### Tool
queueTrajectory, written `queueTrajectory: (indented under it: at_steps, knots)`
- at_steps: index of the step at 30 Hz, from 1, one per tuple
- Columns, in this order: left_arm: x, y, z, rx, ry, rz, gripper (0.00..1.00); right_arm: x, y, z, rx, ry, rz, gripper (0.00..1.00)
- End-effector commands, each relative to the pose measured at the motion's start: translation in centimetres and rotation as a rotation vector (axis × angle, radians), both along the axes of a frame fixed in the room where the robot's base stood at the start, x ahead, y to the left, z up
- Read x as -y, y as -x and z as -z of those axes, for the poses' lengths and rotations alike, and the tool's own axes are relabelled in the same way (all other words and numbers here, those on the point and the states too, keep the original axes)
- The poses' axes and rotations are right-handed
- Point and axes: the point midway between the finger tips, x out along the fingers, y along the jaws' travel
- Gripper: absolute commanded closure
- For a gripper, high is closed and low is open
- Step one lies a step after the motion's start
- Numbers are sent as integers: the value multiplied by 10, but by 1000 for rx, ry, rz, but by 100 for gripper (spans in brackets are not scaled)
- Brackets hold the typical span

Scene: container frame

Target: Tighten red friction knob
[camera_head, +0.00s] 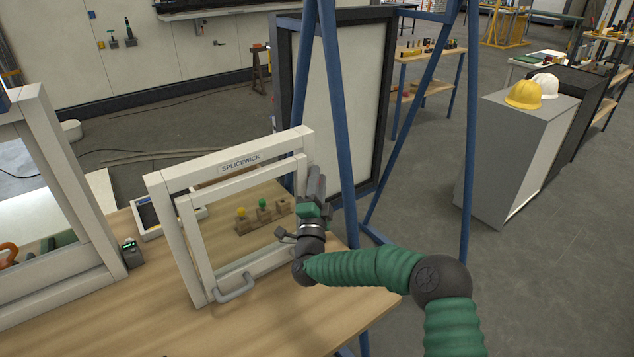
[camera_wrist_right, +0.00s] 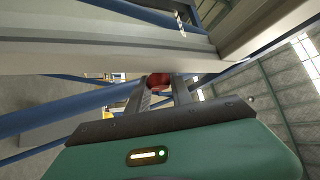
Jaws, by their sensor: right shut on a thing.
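The red friction knob (camera_wrist_right: 158,80) shows in the right wrist view as a small dark red piece between my fingertips. My right gripper (camera_wrist_right: 160,88) is shut on it. In the head view my right gripper (camera_head: 315,183) is at the right upright of the pale frame (camera_head: 162,200) labelled SPLICEWICK, and the knob is hidden there. My left gripper is not in view.
The wooden table (camera_head: 290,312) bears a block with coloured knobs (camera_head: 262,214) behind the frame, a small tray (camera_head: 150,217) and a dark device (camera_head: 132,254). Another pale frame (camera_head: 62,180) stands left. Blue posts (camera_head: 338,120) rise close behind my gripper.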

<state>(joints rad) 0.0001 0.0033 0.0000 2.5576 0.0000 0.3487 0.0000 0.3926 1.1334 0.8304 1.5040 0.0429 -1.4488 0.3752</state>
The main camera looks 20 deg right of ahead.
Motion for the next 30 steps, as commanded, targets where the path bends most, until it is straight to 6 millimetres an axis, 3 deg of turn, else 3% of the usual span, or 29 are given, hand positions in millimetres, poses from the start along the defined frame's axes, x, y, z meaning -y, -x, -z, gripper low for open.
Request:
queueTrajectory:
  at_steps: [30]
  knots:
    - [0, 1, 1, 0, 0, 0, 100, -5, 1, 12, -32, -4, -14, 100]
